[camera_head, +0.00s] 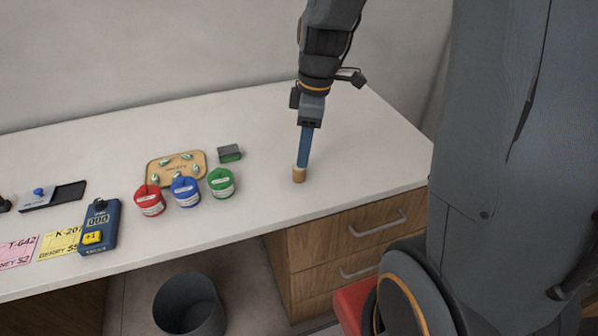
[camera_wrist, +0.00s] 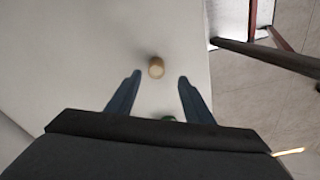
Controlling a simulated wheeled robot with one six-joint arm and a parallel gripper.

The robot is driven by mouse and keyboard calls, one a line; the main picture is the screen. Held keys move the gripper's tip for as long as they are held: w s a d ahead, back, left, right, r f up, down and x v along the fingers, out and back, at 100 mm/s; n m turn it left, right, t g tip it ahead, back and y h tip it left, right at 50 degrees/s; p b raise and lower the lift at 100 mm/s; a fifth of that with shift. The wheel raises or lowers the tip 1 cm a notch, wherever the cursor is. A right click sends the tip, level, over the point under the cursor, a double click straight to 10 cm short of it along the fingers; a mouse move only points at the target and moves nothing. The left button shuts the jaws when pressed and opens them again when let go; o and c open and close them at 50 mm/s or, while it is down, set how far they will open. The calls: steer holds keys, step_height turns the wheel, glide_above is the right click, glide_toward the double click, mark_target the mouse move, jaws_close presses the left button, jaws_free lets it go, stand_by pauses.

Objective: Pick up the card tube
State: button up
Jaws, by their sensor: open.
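The card tube (camera_head: 298,176) is a short tan cylinder standing upright near the right end of the white counter. In the wrist view the tube (camera_wrist: 156,69) shows from above, between the lines of the two fingers and just past their tips. My gripper (camera_head: 302,165) points down, with its blue fingers ending at the tube's top in the head view. In the wrist view my gripper (camera_wrist: 159,77) is open, with a gap on each side of the tube. I cannot tell how much height lies between the fingertips and the tube.
Left of the tube stand a green tub (camera_head: 221,183), a blue tub (camera_head: 186,192) and a red tub (camera_head: 150,201). Behind them are a wooden tray (camera_head: 152,170) and a dark green box (camera_head: 229,153). A blue counter device (camera_head: 99,228) lies further left. The counter around the tube is clear.

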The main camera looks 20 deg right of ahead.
mark_target(299, 173)
steer(key=shift+w+f, duration=0.1)
steer(key=shift+f, duration=0.3)
steer(key=shift+w+a+f+p, duration=0.15)
steer(key=shift+f+p, duration=0.2)
steer(key=shift+f, duration=0.8)
steer(key=shift+w+a+f+p, duration=0.2)
steer(key=shift+f+p, duration=0.1)
steer(key=shift+f, duration=0.8)
steer(key=shift+w+a+f+p, duration=0.15)
steer(key=shift+f+p, duration=0.2)
steer(key=shift+f, duration=0.8)
steer(key=c, duration=1.1)
steer(key=shift+r, duration=0.1)
